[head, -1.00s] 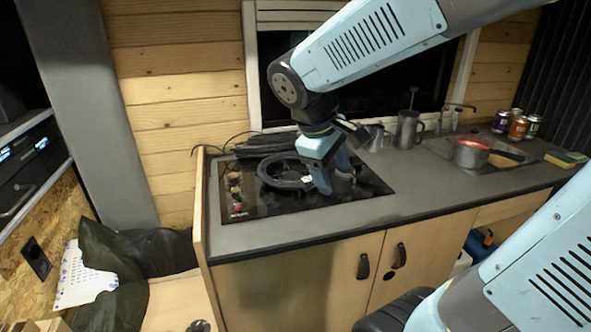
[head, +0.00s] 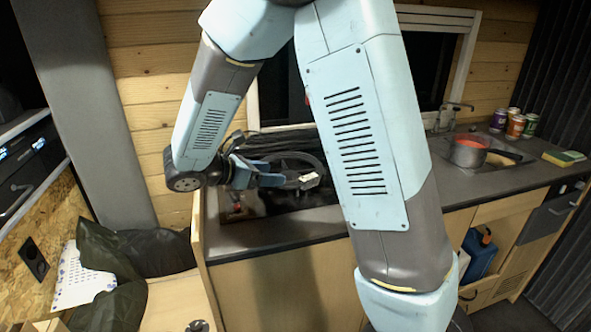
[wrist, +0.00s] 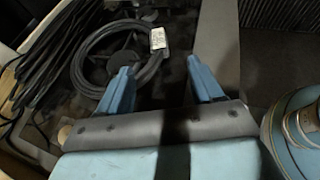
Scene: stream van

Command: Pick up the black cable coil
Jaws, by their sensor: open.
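The black cable coil (head: 297,157) is a round loop with a white tag, lying on the black hob. My arm hides part of it in the head view. In the wrist view the coil (wrist: 78,62) lies ahead and left of centre, with its tag at its right side. My gripper (head: 283,181) is at the near side of the coil in the head view. In the wrist view my gripper (wrist: 162,80) has its two blue fingers apart, with nothing held between them. The left finger overlaps the coil's near right edge in view; I cannot tell if it touches.
A bundle of black cables (wrist: 45,62) lies left of the coil. To the right on the counter are a pot (head: 467,151) with red contents, several cans (head: 515,125) and a sponge (head: 564,158). My arm covers the middle of the counter.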

